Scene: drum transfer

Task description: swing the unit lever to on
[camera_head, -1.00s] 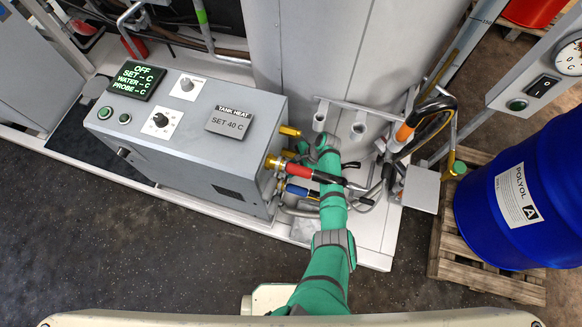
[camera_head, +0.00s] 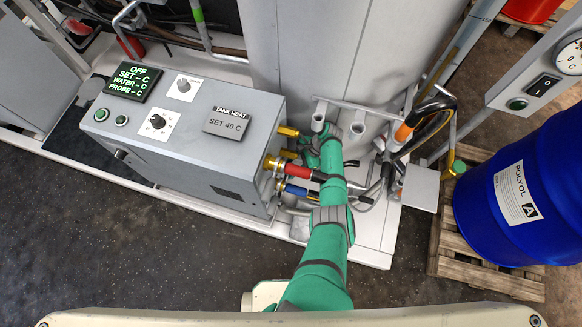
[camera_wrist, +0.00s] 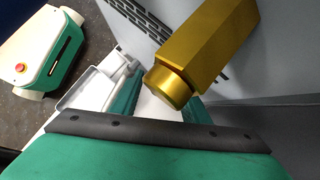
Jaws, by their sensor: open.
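The grey heater unit (camera_head: 190,150) stands at left centre, its display (camera_head: 133,80) reading OFF. Two dials sit on its top, an upper one (camera_head: 184,87) and a lower one (camera_head: 158,122). I cannot tell for certain which part is the unit lever. A brass fitting (camera_head: 287,131) sticks out of the unit's right side; a large gold hexagonal piece (camera_wrist: 205,50) shows close up in the wrist view. My gripper (camera_head: 310,152) is beside the unit's right side, among the fittings. It is open, with its fingertips mostly hidden; I see no contact.
Red (camera_head: 298,170) and blue (camera_head: 296,190) couplings project below the brass fitting. Pipes and a hose with an orange band (camera_head: 403,132) stand to the right. A blue drum (camera_head: 525,190) sits on a pallet (camera_head: 450,250). The dark floor in front is clear.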

